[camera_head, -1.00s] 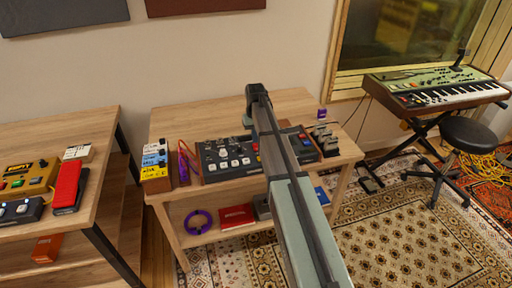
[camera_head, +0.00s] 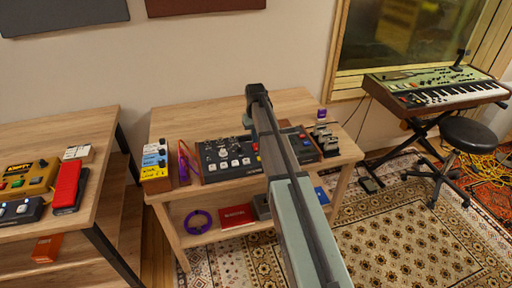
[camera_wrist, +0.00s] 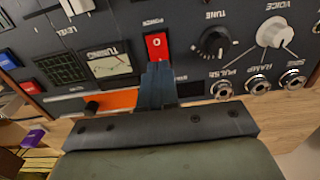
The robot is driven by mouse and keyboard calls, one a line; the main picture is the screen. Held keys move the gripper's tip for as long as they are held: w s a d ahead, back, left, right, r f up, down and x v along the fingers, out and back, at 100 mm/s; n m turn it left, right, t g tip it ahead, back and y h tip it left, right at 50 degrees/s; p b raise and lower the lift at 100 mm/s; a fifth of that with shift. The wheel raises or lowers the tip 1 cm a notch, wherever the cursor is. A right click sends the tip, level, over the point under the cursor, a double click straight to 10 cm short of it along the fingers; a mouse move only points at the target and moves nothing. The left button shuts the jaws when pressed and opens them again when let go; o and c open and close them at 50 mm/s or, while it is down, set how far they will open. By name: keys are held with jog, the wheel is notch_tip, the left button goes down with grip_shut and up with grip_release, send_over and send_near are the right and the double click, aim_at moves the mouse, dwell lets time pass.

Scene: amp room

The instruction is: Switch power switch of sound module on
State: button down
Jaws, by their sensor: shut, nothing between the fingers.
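The sound module's dark panel (camera_wrist: 190,20) fills the upper part of the wrist view, with its lettering upside down. The switch face shows a small light ring mark; I cannot tell on from off. In the head view my arm hides the gripper and the switch.
Around the switch are a tuning meter (camera_wrist: 110,60), a tune knob (camera_wrist: 212,42), a voice knob (camera_wrist: 273,33) and several metal jacks. A wooden table (camera_head: 180,115) carries a black device with white buttons (camera_head: 228,158) and guitar pedals (camera_head: 155,168). A keyboard (camera_head: 445,95) stands at right.

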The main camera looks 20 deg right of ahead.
aim_at(255, 145)
jog(key=shift+f, duration=0.95)
dwell(0.6)
jog(key=shift+r, duration=0.1)
jog(key=shift+r, duration=3.4)
